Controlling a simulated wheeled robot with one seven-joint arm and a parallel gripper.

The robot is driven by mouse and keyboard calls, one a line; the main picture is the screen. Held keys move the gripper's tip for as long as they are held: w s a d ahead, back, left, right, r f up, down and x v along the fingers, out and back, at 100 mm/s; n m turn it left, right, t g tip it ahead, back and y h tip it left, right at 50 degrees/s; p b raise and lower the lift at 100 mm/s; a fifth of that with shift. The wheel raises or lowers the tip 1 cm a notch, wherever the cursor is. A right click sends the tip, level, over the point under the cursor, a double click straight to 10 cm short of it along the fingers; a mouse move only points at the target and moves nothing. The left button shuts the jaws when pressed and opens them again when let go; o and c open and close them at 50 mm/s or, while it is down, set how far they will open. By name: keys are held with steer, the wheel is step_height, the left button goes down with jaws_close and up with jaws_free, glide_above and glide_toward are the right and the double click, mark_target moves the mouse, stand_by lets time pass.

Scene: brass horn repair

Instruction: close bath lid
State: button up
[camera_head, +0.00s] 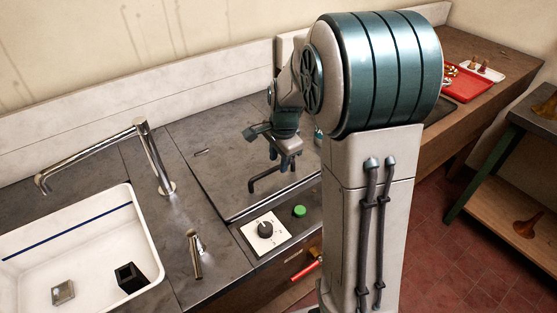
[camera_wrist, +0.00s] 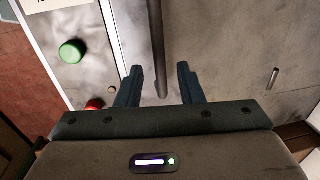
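The bath lid (camera_head: 225,170) is a grey, stained panel that looks flat and level with the worktop, with a thin light line along its front edge. A dark bar handle (camera_head: 264,180) stands on it near that edge. My gripper (camera_head: 283,160) is just above the handle, pointing down. In the wrist view my gripper (camera_wrist: 160,85) is open, with the end of the handle (camera_wrist: 159,45) showing between the two fingers. Whether the fingers are down around the bar or still above it cannot be told. My arm hides the lid's right part in the head view.
A control panel with a dark knob (camera_head: 265,229) and a green button (camera_head: 299,211) lies in front of the lid. A red handle (camera_head: 306,270) sticks out below. A white sink (camera_head: 100,240) with a tall tap (camera_head: 152,155) is at left. A red tray (camera_head: 470,84) is at back right.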

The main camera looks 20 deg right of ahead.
steer(key=shift+w+f, duration=0.1)
steer(key=shift+f, duration=0.55)
jaws_close()
steer(key=shift+s+f+b, duration=0.25)
steer(key=shift+f+b, duration=0.6)
steer(key=shift+f, duration=0.15)
steer(key=shift+s, duration=0.15)
jaws_free()
steer(key=shift+d, duration=0.1)
steer(key=shift+r, duration=0.1)
